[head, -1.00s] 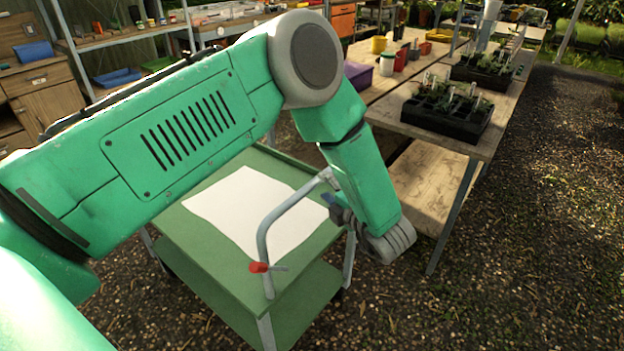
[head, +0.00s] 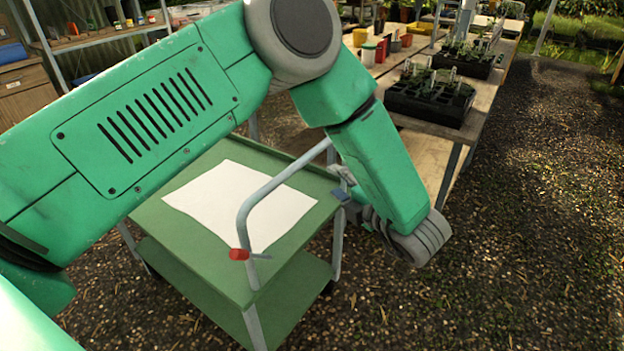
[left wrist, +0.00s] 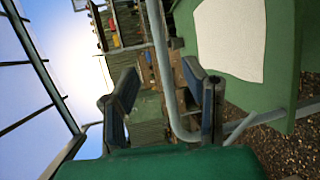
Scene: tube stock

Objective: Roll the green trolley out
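The green trolley (head: 165,222) stands on the gravel in the head view, with a white sheet (head: 238,200) on its top. Its grey bent handle (head: 262,196) rises at the near side, with a red-ended lever (head: 238,254) low on it. My left gripper (head: 343,184) is beside the trolley's right edge, partly hidden by my forearm. In the left wrist view its fingers (left wrist: 160,74) are apart, and the handle bar (left wrist: 160,50) shows between them; contact cannot be told. My right gripper is out of view.
A wooden bench (head: 455,140) with black plant trays (head: 430,97) stands behind the trolley to the right. Shelving (head: 100,40) stands at the back left. Open gravel (head: 540,220) lies to the right and in front.

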